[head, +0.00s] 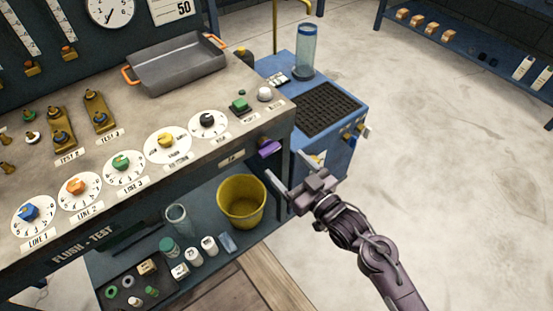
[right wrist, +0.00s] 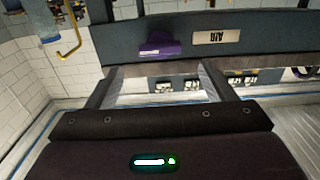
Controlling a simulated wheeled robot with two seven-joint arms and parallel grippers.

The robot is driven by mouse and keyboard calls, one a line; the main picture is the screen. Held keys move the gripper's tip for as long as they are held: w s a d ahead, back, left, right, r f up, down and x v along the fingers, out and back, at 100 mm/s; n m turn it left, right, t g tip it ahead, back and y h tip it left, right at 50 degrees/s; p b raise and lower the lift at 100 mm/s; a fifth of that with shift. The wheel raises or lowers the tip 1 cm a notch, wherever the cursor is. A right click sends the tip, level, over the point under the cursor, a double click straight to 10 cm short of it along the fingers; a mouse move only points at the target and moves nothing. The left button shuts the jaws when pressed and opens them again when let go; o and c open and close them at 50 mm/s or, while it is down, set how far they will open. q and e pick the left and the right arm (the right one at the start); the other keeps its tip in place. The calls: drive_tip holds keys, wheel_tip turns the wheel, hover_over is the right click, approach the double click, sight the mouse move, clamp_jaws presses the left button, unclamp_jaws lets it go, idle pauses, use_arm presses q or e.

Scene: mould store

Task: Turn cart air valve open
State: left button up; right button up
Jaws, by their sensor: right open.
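A purple handle (head: 270,147) sits on the front edge of the bench, near its right end. In the right wrist view the purple handle (right wrist: 160,48) is beside a plate marked AIR (right wrist: 217,37). A blue cart (head: 293,72) stands at the bench's right end, with small blue and tan fittings (head: 352,132) on its side. My right gripper (head: 288,168) is open and empty just in front of the purple handle. In the right wrist view the handle shows beyond the gap between the fingers (right wrist: 160,72), apart from them. My left gripper is out of view.
The bench top (head: 215,100) carries dials, a grey tray (head: 178,68) and a green button (head: 239,104). A yellow bucket (head: 242,200) and several jars stand on the shelf below. A clear cylinder (head: 305,50) stands on the cart. The floor to the right is clear.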

sight(272, 151)
drive_tip(key=x, duration=0.5)
drive_tip(key=shift+w+a, duration=0.15)
drive_tip(key=shift+w, duration=0.05)
drive_tip(key=c, duration=1)
